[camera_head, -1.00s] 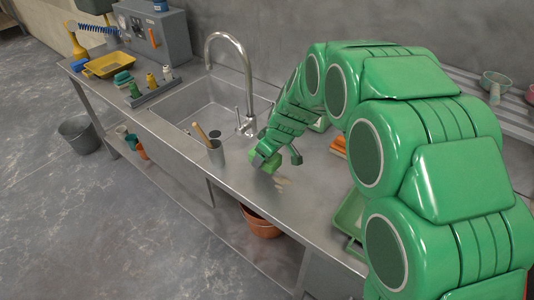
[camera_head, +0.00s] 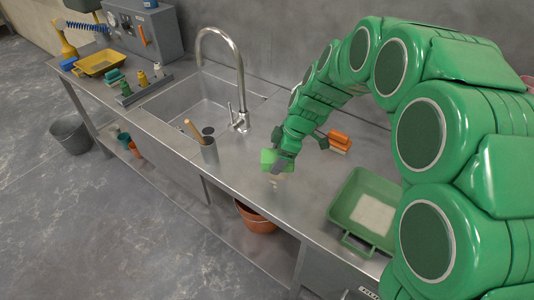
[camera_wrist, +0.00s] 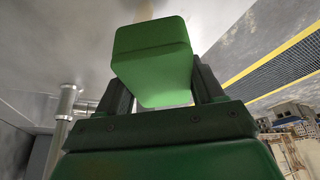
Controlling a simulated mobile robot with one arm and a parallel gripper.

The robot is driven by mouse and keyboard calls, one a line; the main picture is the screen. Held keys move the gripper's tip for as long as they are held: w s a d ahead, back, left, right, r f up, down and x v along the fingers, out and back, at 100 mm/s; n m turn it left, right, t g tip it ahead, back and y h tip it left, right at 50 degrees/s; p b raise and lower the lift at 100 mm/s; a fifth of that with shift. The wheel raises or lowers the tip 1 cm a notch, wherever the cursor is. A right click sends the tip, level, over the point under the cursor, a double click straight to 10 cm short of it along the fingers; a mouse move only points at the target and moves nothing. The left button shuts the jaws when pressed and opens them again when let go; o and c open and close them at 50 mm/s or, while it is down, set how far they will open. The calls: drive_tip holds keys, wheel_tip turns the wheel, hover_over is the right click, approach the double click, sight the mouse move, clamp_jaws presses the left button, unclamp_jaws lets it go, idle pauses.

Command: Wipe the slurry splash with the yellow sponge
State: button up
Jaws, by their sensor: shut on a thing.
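Whether the block touches the counter, I cannot tell. I make out no clearly yellow sponge in these views.
A green tray (camera_head: 345,200) is at the right. A yellow tray (camera_head: 100,62) and teal blocks (camera_head: 116,76) lie far left.

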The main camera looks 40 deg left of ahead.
sight(278, 186)
drive_tip(key=shift+s+d+r+n+g, duration=0.1)
drive_tip(key=shift+d+r+n+g, duration=0.15)
drive_tip(key=shift+d+n, duration=0.35)
drive_tip(key=shift+s+d+r+n+g, duration=0.15)
drive_tip(key=shift+d+r+n, duration=0.1)
drive_tip(key=shift+d+n, duration=0.35)
drive_tip(key=shift+d+f, duration=0.1)
drive_tip(key=shift+f, duration=3.85)
drive_tip(key=shift+a+r, duration=0.2)
drive_tip(key=shift+a, duration=0.1)
drive_tip(key=shift+a+r, duration=0.1)
drive_tip(key=shift+a, duration=2.5)
drive_tip(key=shift+a+f, duration=0.3)
drive_tip(key=shift+a+r, duration=0.2)
drive_tip(key=shift+a, duration=0.05)
drive_tip(key=shift+a+f, duration=0.2)
drive_tip(key=shift+a, duration=0.35)
drive_tip(key=shift+d, duration=4.05)
drive_tip(key=shift+a+r, duration=0.1)
drive_tip(key=shift+r, duration=3.9)
